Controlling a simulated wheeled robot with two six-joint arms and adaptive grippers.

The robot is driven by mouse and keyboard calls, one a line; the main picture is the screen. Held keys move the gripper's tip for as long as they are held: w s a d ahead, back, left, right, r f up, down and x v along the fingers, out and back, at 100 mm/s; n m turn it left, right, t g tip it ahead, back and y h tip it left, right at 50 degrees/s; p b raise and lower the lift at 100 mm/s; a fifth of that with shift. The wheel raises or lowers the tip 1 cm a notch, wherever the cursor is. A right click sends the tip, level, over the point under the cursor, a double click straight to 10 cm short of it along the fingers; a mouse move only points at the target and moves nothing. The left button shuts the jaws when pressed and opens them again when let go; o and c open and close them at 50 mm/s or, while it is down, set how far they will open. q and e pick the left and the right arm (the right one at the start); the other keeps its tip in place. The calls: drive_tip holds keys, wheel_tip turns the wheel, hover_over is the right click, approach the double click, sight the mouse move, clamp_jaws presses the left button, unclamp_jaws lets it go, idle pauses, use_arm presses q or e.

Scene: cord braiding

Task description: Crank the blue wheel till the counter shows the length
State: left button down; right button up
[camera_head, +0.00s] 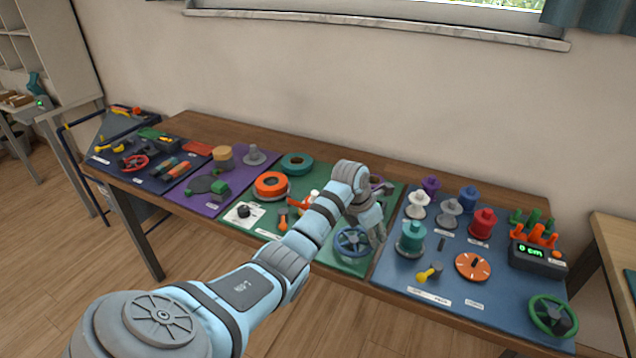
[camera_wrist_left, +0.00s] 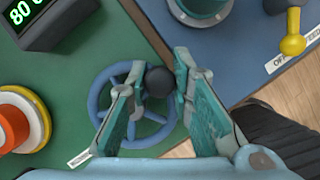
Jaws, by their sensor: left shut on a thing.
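The blue wheel (camera_head: 345,250) lies at the front right of the green mat; it also shows in the left wrist view (camera_wrist_left: 95,103). My left gripper (camera_head: 378,232) is over the right side of the wheel. In the left wrist view its fingers (camera_wrist_left: 159,80) are shut on the wheel's dark round knob (camera_wrist_left: 160,82). A dark counter (camera_wrist_left: 52,22) at the top left of that view has green digits reading 80, with the unit partly cut off. My right gripper is not in view.
To the right, a blue mat (camera_head: 388,272) holds spools, a teal spool (camera_head: 411,239), a yellow lever (camera_head: 430,272), an orange dial (camera_head: 473,267), a green wheel (camera_head: 553,316) and another counter (camera_head: 537,258) reading 0 cm. Orange (camera_head: 271,185) and teal (camera_head: 297,163) rolls stand on the green mat.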

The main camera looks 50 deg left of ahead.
sight(354, 253)
use_arm(q)
drive_tip(key=s+p, duration=0.2)
drive_tip(key=p, duration=0.1)
drive_tip(key=shift+s+d+r, duration=0.25)
drive_tip(key=shift+s+d, duration=0.15)
drive_tip(key=s+p, duration=0.1)
drive_tip(key=s+a+p, duration=0.1)
drive_tip(key=s, duration=0.1)
drive_tip(key=shift+a+f, duration=0.15)
drive_tip(key=shift+a, duration=0.05)
drive_tip(key=shift+s+a, duration=0.25)
drive_tip(key=shift+f, duration=0.2)
drive_tip(key=b, duration=0.9)
drive_tip(key=shift+w+d+f+b, duration=0.1)
drive_tip(key=shift+w+f+b, duration=0.1)
drive_tip(key=shift+f+b, duration=0.15)
drive_tip(key=shift+s+r+b, duration=0.15)
drive_tip(key=shift+r+b, duration=0.05)
drive_tip(key=shift+b, duration=0.15)
drive_tip(key=shift+s+a+r, duration=0.15)
drive_tip(key=shift+s+a, duration=0.05)
drive_tip(key=shift+s+a+r, duration=0.1)
drive_tip(key=shift+s+a, duration=0.2)
drive_tip(key=shift+a, duration=0.4)
